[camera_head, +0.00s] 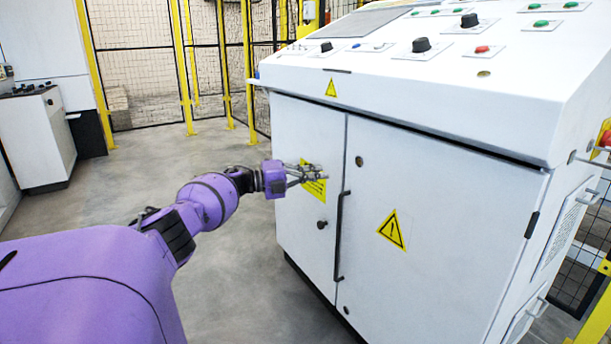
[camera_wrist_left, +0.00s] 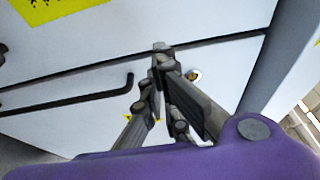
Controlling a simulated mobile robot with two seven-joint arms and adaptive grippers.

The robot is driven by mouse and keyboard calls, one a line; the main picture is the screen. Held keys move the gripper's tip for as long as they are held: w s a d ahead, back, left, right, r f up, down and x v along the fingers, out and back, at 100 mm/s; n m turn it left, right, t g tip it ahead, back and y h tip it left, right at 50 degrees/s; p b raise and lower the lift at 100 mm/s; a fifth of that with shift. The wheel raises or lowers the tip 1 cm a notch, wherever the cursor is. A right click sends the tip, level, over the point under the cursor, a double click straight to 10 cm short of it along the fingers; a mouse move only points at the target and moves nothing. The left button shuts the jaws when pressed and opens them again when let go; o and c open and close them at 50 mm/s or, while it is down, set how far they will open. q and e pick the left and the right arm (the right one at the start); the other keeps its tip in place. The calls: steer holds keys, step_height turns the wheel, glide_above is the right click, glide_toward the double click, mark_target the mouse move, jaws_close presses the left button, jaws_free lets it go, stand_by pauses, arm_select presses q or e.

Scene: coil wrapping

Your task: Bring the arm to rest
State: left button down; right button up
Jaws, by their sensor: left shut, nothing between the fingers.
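My left arm, purple, reaches in from the left in the head view. Its left gripper (camera_head: 318,172) is in front of the left door of a white control cabinet (camera_head: 450,190). The fingers overlap a yellow label on that door; whether they touch it I cannot tell. In the left wrist view the left gripper (camera_wrist_left: 160,50) has its fingertips together with nothing between them. The cabinet door surface (camera_wrist_left: 80,55) fills much of that view behind the fingers. My right gripper is in neither view.
The cabinet has a black bar handle (camera_head: 340,235), a dark round knob (camera_head: 322,224) and a sloped top panel with knobs and buttons. A yellow-posted mesh fence (camera_head: 145,60) stands behind. A smaller white console (camera_head: 38,140) stands at far left. Grey floor (camera_head: 235,280) between is clear.

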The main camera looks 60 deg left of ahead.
arm_select(q)
steer(key=a+b, duration=0.2)
steer(key=s+a+b, duration=0.1)
steer(key=a+b, duration=0.1)
steer(key=shift+s+a+r, duration=0.1)
steer(key=shift+a, duration=0.05)
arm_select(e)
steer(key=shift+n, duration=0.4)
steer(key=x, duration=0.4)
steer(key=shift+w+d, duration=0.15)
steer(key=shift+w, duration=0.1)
